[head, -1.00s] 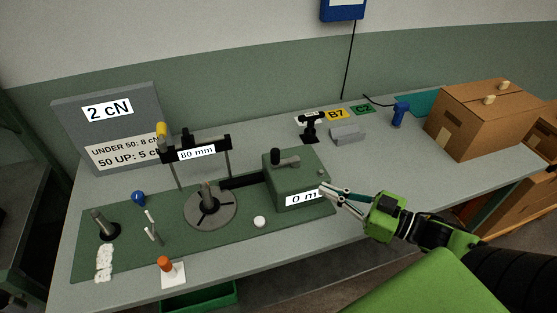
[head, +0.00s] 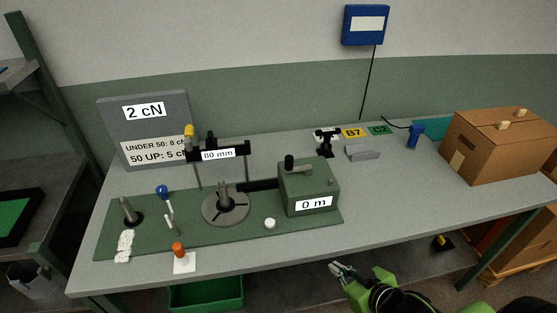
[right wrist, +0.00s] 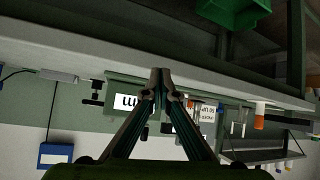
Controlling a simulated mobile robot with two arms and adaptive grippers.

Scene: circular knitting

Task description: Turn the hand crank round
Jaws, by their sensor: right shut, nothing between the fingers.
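The hand crank (head: 298,165) is a short grey arm with an upright black knob. It sits on top of a green box (head: 322,181) labelled "0 m", and its knob is at the left end. My right gripper (head: 337,268) is in front of the table's front edge, below and apart from the box. Its fingers are together and empty, as the right wrist view (right wrist: 160,72) shows. That view looks upside down, with part of the box and its label behind the fingers; I cannot make out the crank there for certain. My left gripper is not in view.
A green base plate (head: 185,245) carries a round grey disc (head: 238,213), a grey post (head: 129,211) and a black "80 mm" bar (head: 236,149). An orange-topped peg (head: 178,249) stands at the front. A cardboard box (head: 490,150) is at the right.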

